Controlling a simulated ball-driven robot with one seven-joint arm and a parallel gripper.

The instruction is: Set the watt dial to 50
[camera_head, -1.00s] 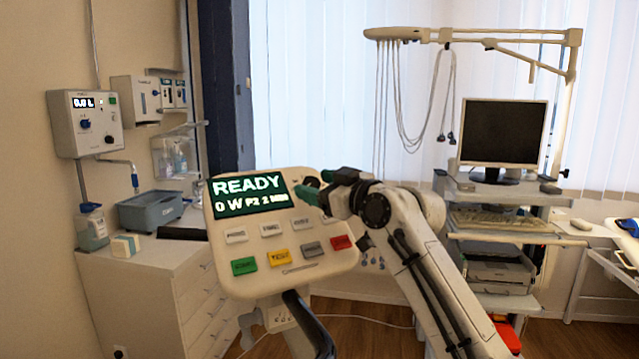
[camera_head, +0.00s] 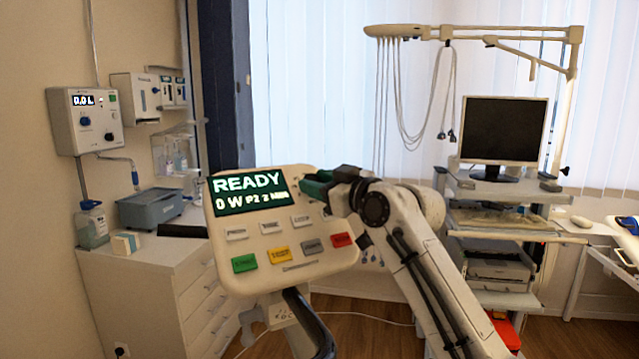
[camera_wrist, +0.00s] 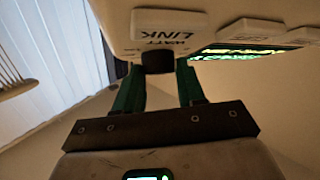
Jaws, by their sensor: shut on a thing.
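The control panel (camera_head: 280,272) is a cream box on a stand. Its screen (camera_head: 249,193) reads READY, 0 W, P2 and a minutes figure. The watt dial (camera_wrist: 158,61) is a dark knob below the WATT label in the wrist view, where the panel appears upside down. My gripper (camera_wrist: 160,78) has its green fingers on both sides of the dial and is shut on it. In the head view my gripper (camera_head: 313,188) is at the panel's upper right edge, and the dial is hidden behind the fingers and arm.
The panel has white, green, yellow, grey and red buttons (camera_head: 279,254). A drawer cabinet (camera_head: 150,290) with a grey bin (camera_head: 150,210) stands at left. A cart with a monitor (camera_head: 503,130) stands at right. Open floor (camera_head: 380,320) shows between them.

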